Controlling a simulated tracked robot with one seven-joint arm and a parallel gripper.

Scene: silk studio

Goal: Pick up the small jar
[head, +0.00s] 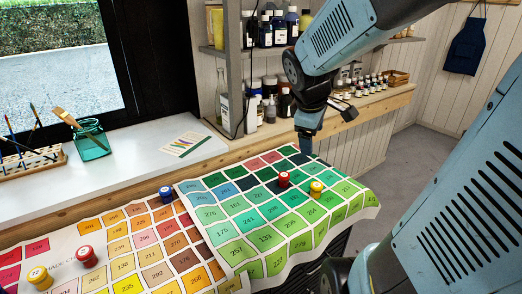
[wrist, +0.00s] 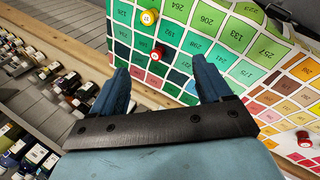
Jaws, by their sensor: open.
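Several small jars with coloured lids stand on the colour charts, and I cannot tell which one the task means. In the head view a red-lidded jar (head: 284,179) and a yellow-lidded jar (head: 316,188) stand on the green chart (head: 228,238). A blue-lidded jar (head: 166,194) is at its left edge. My gripper (head: 307,145) is over the chart's back edge, behind the red-lidded jar. In the wrist view my gripper (wrist: 160,75) is open and empty; the red-lidded jar (wrist: 157,53) shows between and beyond its fingers, with the yellow-lidded jar (wrist: 149,17) farther off.
Another red-lidded jar (head: 87,256) and a yellow-lidded one (head: 40,278) stand on the orange chart (head: 130,240) at left. A glass with brushes (head: 91,140) stands on the white sill. Bottle shelves (head: 262,85) stand behind my gripper.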

